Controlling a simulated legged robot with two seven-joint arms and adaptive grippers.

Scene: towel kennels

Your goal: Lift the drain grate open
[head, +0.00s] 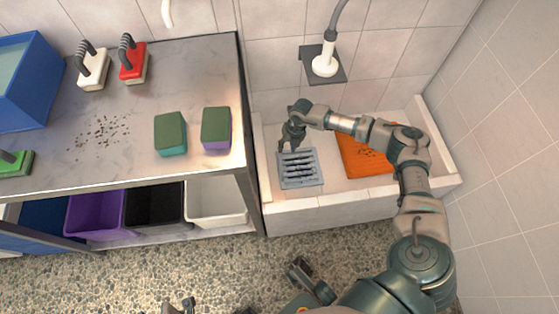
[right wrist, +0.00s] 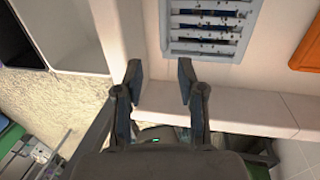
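The drain grate (head: 300,168) is a grey-blue square frame with several dark slots. It appears to lie flat in the left part of the white basin (head: 340,212). In the right wrist view the grate (right wrist: 210,28) is beyond the fingertips and to their right, cut off by the top edge. My right gripper (head: 291,144) is over the grate's back left edge in the head view. Its fingers (right wrist: 159,72) are apart with nothing between them; I see no contact with the grate.
An orange mat (head: 366,155) with dark bits lies right of the grate. A shower head (head: 325,66) hangs behind. The metal table (head: 90,165) at left holds sponges, brushes and a blue bin (head: 22,85); purple, black and white bins (head: 215,200) stand under it.

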